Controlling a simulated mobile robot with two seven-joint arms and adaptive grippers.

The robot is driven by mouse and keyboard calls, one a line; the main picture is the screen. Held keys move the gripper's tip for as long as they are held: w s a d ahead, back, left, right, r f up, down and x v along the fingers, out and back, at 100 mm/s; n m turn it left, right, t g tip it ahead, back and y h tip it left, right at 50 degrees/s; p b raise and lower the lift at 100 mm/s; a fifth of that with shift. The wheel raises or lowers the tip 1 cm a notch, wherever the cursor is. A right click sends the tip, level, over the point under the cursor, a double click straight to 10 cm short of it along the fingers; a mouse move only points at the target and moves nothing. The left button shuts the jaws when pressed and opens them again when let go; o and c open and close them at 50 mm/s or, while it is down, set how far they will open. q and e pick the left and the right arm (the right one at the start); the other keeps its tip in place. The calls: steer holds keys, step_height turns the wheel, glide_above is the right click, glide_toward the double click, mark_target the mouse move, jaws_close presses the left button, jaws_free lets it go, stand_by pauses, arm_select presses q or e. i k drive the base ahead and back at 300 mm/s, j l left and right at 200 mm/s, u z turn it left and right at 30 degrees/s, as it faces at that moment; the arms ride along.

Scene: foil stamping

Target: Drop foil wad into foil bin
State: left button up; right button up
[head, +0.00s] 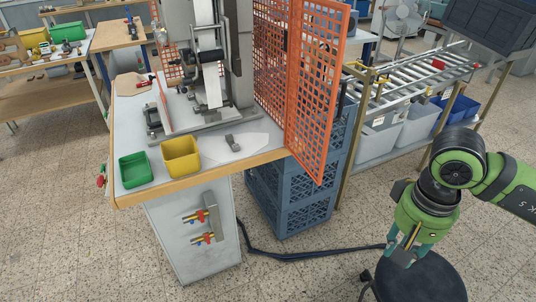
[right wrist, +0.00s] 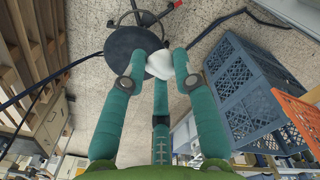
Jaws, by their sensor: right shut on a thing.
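My right gripper (head: 402,256) hangs low at the right of the head view, above a round black stool seat (head: 415,283). Its teal fingers (right wrist: 160,70) are shut on a pale, whitish wad (right wrist: 159,65), the foil wad, held at the fingertips in the right wrist view. The wad cannot be made out in the head view. A green bin (head: 135,170) and a yellow bin (head: 181,157) stand side by side on the machine table's front left corner, well left of the gripper. Which container is the foil bin I cannot tell. My left gripper is not in view.
An orange mesh guard (head: 315,90) rises from the table's right side. Blue crates (head: 290,205) are stacked beside the table; they also show in the right wrist view (right wrist: 240,95). A roller rack (head: 410,75) holds grey bins (head: 380,140). The floor in front is mostly clear.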

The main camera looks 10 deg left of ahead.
mark_target(192, 170)
steer(key=u, duration=1.15)
steer(key=i+l+u, duration=0.15)
steer(key=u, duration=0.2)
steer(key=i+l+u, duration=0.15)
steer(key=u, duration=0.25)
steer(key=i+l+u, duration=0.1)
steer(key=l+u, duration=0.25)
